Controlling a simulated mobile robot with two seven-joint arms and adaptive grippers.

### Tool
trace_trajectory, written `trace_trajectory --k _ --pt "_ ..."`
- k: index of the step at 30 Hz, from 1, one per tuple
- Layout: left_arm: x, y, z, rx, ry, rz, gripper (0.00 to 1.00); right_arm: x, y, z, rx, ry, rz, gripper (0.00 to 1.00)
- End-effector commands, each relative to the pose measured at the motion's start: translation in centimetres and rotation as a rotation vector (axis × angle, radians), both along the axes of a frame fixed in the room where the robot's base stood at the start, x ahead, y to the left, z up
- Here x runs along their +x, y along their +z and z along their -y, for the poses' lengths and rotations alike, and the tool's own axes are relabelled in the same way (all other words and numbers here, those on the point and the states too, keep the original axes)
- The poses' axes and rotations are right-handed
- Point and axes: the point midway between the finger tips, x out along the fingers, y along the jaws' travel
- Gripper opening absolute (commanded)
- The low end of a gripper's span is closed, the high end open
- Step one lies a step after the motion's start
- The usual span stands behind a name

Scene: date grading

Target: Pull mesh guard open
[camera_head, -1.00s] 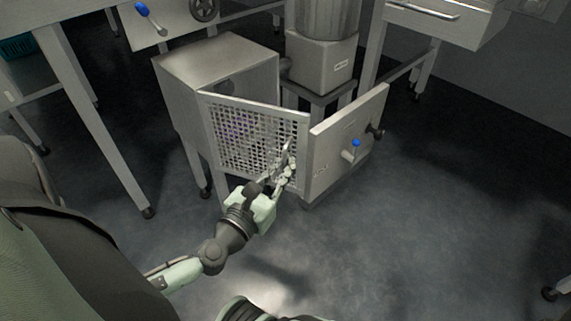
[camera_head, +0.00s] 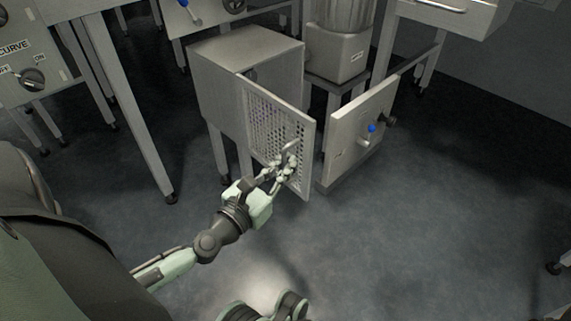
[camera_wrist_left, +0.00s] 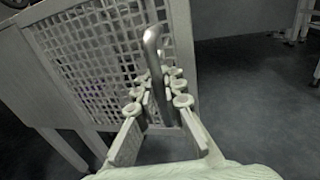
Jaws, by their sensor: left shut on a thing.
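The mesh guard (camera_head: 270,125), a framed perforated panel, hangs on the front of a grey metal cabinet (camera_head: 245,62) and is swung part way out. It also shows in the left wrist view (camera_wrist_left: 100,45). A bent metal handle (camera_wrist_left: 154,50) stands out from its free side. My left gripper (camera_head: 286,166) is shut on the handle, and its fingers (camera_wrist_left: 160,95) lie on both sides of the bar in the left wrist view. The solid outer door (camera_head: 350,130) with a blue-tipped lever stands open to the right, apart from the guard.
A motor housing (camera_head: 338,55) stands on a stand behind the doors. Table legs (camera_head: 140,130) rise to the left of the cabinet. A drawer unit (camera_head: 465,15) is at upper right. The floor (camera_head: 400,230) in front and to the right is clear.

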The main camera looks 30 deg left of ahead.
Motion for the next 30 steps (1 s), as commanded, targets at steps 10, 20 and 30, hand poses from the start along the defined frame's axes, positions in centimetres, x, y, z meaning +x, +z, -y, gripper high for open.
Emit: trace_trajectory --k 10,20,30 --pt "-0.1 0.0 0.5 -0.006 -0.010 -0.002 0.00 0.0 0.1 0.1 0.004 -0.001 0.001 0.40" --pt "-0.1 0.0 0.3 -0.003 -0.007 -0.001 0.18 0.0 0.0 0.0 -0.002 -0.001 0.002 0.40" --pt "-3.0 -0.1 0.2 0.001 -0.007 -0.007 0.18 0.0 0.0 0.0 -0.005 0.000 0.002 0.40"
